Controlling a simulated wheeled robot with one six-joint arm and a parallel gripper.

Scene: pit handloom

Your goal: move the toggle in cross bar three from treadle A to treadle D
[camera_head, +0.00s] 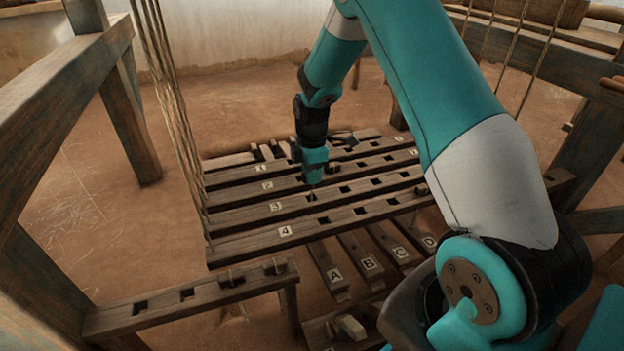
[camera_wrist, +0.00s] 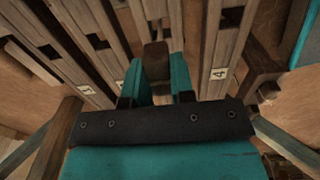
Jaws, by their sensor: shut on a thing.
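Four dark wooden cross bars lie side by side, tagged 1 to 4, with square slots along them. In the head view my gripper (camera_head: 312,188) points down at cross bar three (camera_head: 262,213), to the right of its tag. In the wrist view my gripper (camera_wrist: 167,62) is shut on a brown wooden toggle (camera_wrist: 156,55), which stands among the bars. Whether the toggle's lower end sits in a slot is hidden. Treadle A (camera_head: 329,263), treadle B (camera_head: 357,252), treadle C (camera_head: 389,240) and treadle D (camera_head: 421,233) run below the bars at the front right.
Cords (camera_head: 172,95) hang at the bars' left end. A slotted beam (camera_head: 205,297) with pegs stands in front. Frame posts (camera_head: 130,120) flank the loom. My arm covers part of the bars' right side.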

